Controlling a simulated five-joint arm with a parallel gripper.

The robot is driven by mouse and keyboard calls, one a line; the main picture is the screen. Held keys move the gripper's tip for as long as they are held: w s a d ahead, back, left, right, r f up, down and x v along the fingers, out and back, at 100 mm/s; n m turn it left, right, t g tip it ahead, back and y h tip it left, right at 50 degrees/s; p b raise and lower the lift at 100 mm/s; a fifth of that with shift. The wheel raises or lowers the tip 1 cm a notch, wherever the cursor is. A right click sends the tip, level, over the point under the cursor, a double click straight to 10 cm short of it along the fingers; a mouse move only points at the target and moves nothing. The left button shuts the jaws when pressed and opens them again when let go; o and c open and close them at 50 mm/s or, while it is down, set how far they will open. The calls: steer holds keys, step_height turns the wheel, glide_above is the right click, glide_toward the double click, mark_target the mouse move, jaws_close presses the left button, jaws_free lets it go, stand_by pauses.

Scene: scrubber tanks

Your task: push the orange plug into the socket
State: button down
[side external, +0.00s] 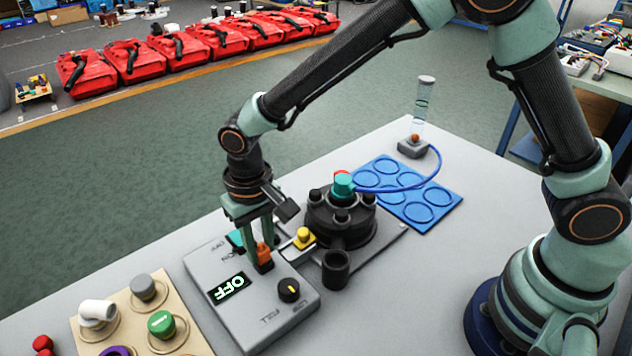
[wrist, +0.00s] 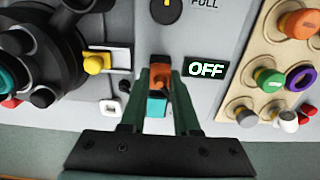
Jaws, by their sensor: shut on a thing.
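The orange plug (side external: 264,252) is between the fingers of my gripper (side external: 259,256), over the grey control box. In the wrist view my gripper (wrist: 158,73) is shut on the orange plug (wrist: 158,80), with one finger on each side. A black block (side external: 265,267), which looks like the socket, is right at the plug's lower end; it also shows in the wrist view (wrist: 160,61). I cannot tell how deep the plug sits in it. A teal piece (side external: 236,238) lies beside the plug on the box, partly hidden by the fingers.
The grey control box (side external: 217,272) has a display reading OFF (side external: 230,287) and a black knob (side external: 289,290). A yellow handle (side external: 303,238) and a black round housing (side external: 341,218) stand close on the right. A beige board (side external: 125,312) with several knobs lies left.

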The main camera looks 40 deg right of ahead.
steer(key=shift+f, duration=0.4)
steer(key=shift+c, duration=0.4)
jaws_free()
steer(key=shift+r, duration=0.1)
steer(key=shift+r, duration=4.15)
